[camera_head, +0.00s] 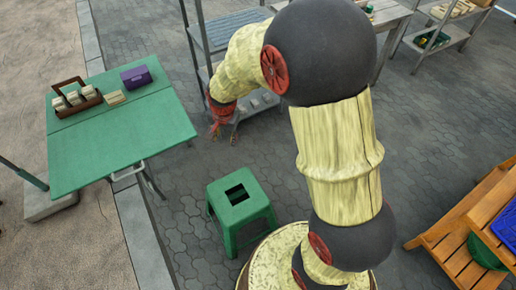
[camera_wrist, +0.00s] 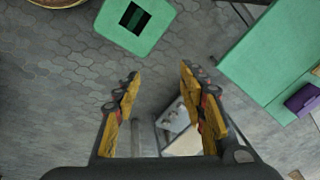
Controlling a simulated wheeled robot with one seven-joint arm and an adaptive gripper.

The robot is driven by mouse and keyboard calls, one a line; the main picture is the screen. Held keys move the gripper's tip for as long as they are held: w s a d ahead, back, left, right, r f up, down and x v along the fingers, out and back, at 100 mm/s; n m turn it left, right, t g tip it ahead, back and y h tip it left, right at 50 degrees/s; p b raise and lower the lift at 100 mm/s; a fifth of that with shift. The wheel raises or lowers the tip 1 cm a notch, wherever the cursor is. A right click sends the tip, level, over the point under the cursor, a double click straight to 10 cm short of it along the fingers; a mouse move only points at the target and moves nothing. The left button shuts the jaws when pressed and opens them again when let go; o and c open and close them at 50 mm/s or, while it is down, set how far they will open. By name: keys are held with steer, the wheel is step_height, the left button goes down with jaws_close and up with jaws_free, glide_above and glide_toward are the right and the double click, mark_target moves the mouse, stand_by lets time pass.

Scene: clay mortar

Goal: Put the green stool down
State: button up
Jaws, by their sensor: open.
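The green stool (camera_head: 232,200) stands upright on the paving, with a square hole in its seat, just in front of my base. My gripper (camera_head: 222,132) is above the ground beyond the stool, apart from it. In the wrist view the stool (camera_wrist: 154,20) is at the top, past the fingertips. The gripper (camera_wrist: 160,82) shows there with its two yellow fingers spread and nothing between them.
A green table (camera_head: 110,135) at left bears a brown crate (camera_head: 88,96) and a purple box (camera_head: 136,77). Grey shelves (camera_head: 215,35) stand behind my arm. A wooden bench (camera_head: 455,240) is at the right. Paving around the stool is mostly clear.

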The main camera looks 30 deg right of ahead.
steer(key=s+r+n+t, duration=0.1)
steer(key=s+r+n, duration=0.1)
steer(key=s+r, duration=0.45)
steer(key=s+r+n+t, duration=0.1)
steer(key=s+r+n, duration=0.2)
steer(key=r, duration=0.6)
steer(key=s+r+n+t, duration=0.1)
steer(key=s+r+n, duration=0.4)
steer(key=s, duration=0.9)
steer(key=v, duration=0.2)
steer(key=shift+w+r, duration=0.15)
steer(key=shift+r, duration=0.25)
steer(key=shift+c, duration=0.6)
